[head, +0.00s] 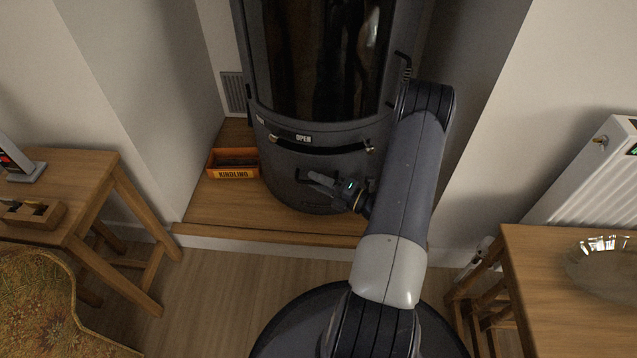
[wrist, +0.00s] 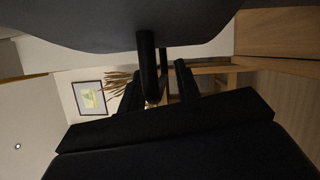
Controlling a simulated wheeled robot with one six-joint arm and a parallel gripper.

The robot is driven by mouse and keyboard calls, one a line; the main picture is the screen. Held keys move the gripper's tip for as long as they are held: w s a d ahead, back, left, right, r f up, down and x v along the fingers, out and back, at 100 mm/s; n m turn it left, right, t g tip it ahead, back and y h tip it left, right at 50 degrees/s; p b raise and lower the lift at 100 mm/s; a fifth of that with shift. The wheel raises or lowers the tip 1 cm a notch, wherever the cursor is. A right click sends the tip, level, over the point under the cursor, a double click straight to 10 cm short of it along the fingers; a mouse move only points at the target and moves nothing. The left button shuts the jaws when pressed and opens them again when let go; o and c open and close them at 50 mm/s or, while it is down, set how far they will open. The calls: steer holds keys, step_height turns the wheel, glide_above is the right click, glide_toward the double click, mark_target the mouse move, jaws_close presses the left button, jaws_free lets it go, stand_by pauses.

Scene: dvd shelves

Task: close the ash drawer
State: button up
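The dark grey rounded stove (head: 285,182) stands on a wooden plinth. The ash drawer appears to be its curved lower front, below a dark curved slot; how far out it sits I cannot tell. My gripper (head: 322,184) is in front of this lower front, reaching in from the right. In the wrist view my gripper (wrist: 158,88) has its two dark fingers apart. A dark bar, likely a handle (wrist: 147,62), runs down from a grey surface and shows between the fingers, with gaps beside it. My gripper hides part of the lower front in the head view.
A "KINDLING" box (head: 233,172) stands on the plinth (head: 225,208) left of the stove. A wooden table (head: 85,170) is at left, another (head: 560,300) at right below a white radiator (head: 595,180). A patterned chair (head: 45,300) is front left.

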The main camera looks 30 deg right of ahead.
steer(key=shift+c, duration=0.2)
jaws_close()
steer(key=shift+w, duration=0.1)
stand_by(0.4)
